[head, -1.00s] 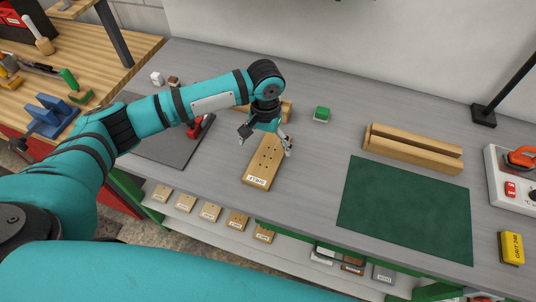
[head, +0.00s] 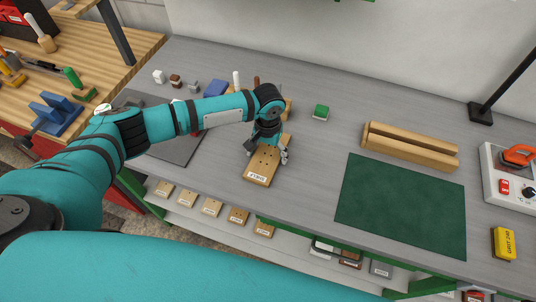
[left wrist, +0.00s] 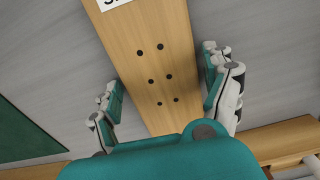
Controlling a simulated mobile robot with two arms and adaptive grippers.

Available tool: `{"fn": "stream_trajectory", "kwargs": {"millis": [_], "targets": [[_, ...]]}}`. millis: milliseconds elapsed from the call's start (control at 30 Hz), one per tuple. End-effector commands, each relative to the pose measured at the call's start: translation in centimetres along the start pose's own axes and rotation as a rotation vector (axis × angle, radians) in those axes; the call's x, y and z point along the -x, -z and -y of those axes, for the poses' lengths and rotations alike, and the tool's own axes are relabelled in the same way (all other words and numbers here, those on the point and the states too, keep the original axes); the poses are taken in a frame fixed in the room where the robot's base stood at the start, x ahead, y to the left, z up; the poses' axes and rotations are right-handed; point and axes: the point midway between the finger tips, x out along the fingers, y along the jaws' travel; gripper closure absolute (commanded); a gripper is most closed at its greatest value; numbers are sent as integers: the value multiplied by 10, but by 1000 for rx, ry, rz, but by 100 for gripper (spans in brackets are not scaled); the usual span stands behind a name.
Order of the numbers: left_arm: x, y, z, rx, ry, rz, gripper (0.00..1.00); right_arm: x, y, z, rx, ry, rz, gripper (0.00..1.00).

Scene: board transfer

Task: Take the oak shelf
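A light wooden board (head: 262,166), apparently the oak shelf, lies flat on the grey bench. It has dark holes and a white label at its near end; I cannot read the label surely. My left gripper (head: 267,152) is low over the board's far part. In the left wrist view the gripper (left wrist: 162,75) is open, with one finger beside each long edge of the board (left wrist: 165,35). The fingers look slightly apart from the edges. My right gripper is out of view.
A green mat (head: 400,205) and a slotted wooden block (head: 410,147) lie to the right. A dark mat (head: 180,150) is at left. Several labelled wooden pieces (head: 212,207) sit on the lower shelf. Bare bench lies right of the board.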

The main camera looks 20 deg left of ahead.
Motion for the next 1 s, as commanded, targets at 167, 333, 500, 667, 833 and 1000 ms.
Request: {"fn": "stream_trajectory", "kwargs": {"millis": [167, 333, 500, 667, 833, 1000], "targets": [[0, 0, 0, 0, 0, 0, 43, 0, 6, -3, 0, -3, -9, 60], [1, 0, 0, 0, 0, 0, 65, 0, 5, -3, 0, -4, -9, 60], [1, 0, 0, 0, 0, -1, 65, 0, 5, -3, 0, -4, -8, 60], [4, 1, 0, 0, -1, -1, 65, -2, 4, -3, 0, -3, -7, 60], [18, 2, 0, 0, -3, -4, 65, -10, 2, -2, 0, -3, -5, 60], [34, -12, -6, -4, -3, 2, 65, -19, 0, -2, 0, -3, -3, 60]]}}
